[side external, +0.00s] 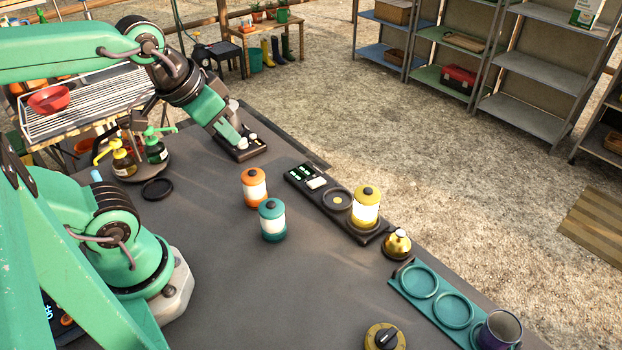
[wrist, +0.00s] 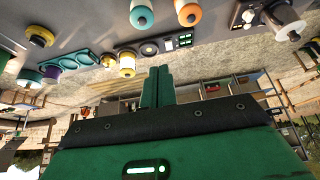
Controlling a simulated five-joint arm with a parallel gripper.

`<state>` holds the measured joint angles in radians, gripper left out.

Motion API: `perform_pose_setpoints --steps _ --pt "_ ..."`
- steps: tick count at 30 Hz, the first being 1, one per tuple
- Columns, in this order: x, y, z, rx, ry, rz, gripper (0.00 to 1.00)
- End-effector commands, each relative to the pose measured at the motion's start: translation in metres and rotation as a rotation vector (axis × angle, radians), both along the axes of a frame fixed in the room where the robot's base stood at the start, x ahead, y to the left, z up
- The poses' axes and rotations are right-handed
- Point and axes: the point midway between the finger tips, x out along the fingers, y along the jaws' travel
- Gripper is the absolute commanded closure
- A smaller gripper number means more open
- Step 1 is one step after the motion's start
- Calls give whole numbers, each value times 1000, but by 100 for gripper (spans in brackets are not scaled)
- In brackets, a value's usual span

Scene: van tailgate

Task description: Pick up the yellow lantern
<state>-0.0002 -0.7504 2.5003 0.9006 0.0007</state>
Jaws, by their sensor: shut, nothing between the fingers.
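The yellow lantern (side external: 366,208), with a pale glowing body and yellow cap and base, stands upright at the right end of a black stand (side external: 315,195). It also shows in the wrist view (wrist: 127,64), left of my fingers. My gripper (side external: 238,140) is at the far edge of the table, well to the left of the yellow lantern and apart from it. In the wrist view my gripper's green fingers (wrist: 157,70) are together and empty.
An orange lantern (side external: 254,188) and a teal lantern (side external: 271,221) stand left of the stand. A brass bell (side external: 397,243) is close to the stand's right end. A teal ringed tray (side external: 420,282) and a mug (side external: 498,331) lie further right.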

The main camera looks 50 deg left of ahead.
Motion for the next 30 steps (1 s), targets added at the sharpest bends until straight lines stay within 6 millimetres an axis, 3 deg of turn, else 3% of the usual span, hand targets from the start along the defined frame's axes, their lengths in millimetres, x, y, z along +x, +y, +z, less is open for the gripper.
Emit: perform_pose_setpoints --steps 2,13,23,30 --pt "0 0 0 0 0 0 96" --pt "0 0 0 0 0 0 25" --pt "1 0 0 -2 1 2 25" --pt "14 -4 3 -27 30 36 25"
